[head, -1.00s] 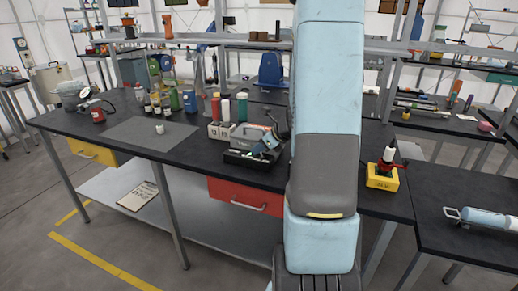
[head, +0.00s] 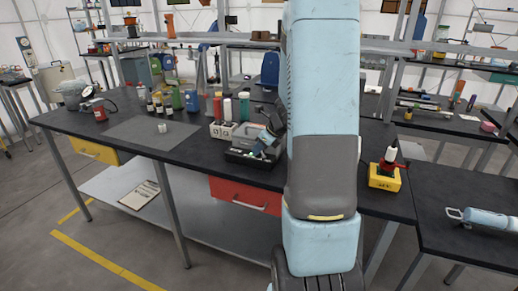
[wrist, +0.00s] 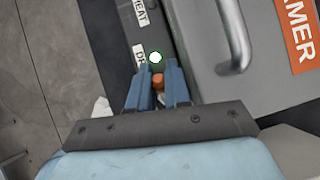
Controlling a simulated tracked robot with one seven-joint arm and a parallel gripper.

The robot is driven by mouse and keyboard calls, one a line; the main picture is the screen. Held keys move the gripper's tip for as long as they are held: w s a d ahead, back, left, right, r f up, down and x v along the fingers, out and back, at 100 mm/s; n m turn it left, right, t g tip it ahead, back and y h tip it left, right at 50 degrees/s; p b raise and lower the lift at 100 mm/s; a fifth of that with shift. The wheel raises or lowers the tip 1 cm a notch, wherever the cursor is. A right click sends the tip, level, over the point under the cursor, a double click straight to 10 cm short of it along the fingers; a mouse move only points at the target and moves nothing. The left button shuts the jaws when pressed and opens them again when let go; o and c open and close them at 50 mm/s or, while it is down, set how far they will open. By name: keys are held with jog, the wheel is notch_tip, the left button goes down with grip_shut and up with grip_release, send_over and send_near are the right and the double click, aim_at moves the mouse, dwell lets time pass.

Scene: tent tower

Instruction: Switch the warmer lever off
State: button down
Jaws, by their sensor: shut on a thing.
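The warmer (head: 247,131) is a grey box with a dark front part on the black bench, partly hidden behind my arm. A bright white-green lamp (wrist: 155,57) shows just beyond the fingertips. Two white labels, one reading "HEAT", lie beside it. The lever's base is hidden. My gripper also shows in the head view (head: 268,145).
A white block with numbers (head: 220,131) and several bottles (head: 227,107) stand behind and left of the warmer. A grey mat (head: 150,132) lies to the left. A yellow box with a red part (head: 384,178) stands to the right.

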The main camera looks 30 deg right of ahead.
jog(key=c, duration=1.4)
grip_release()
jog(key=v, duration=1.3)
jog(key=shift+s+r, duration=0.2)
jog(key=shift+r, duration=0.1)
jog(key=s+a+r+n+g, duration=0.1)
jog(key=s+a+r+n, duration=0.3)
jog(key=a+n, duration=0.4)
jog(key=s+a+r+n+g, duration=0.1)
jog(key=s+a+r+n, duration=0.3)
jog(key=a+n, duration=0.3)
jog(key=s+a+r+n+h, duration=0.1)
jog(key=s+a+n, duration=0.2)
jog(key=s+n, duration=0.2)
jog(key=s+a+r+n+t+h, duration=0.1)
jog(key=s+a+n+h, duration=0.1)
jog(key=s+n, duration=0.4)
jog(key=a+n, duration=0.1)
jog(key=n, duration=0.3)
jog(key=shift+a+r, duration=0.25)
jog(key=shift+r, duration=0.1)
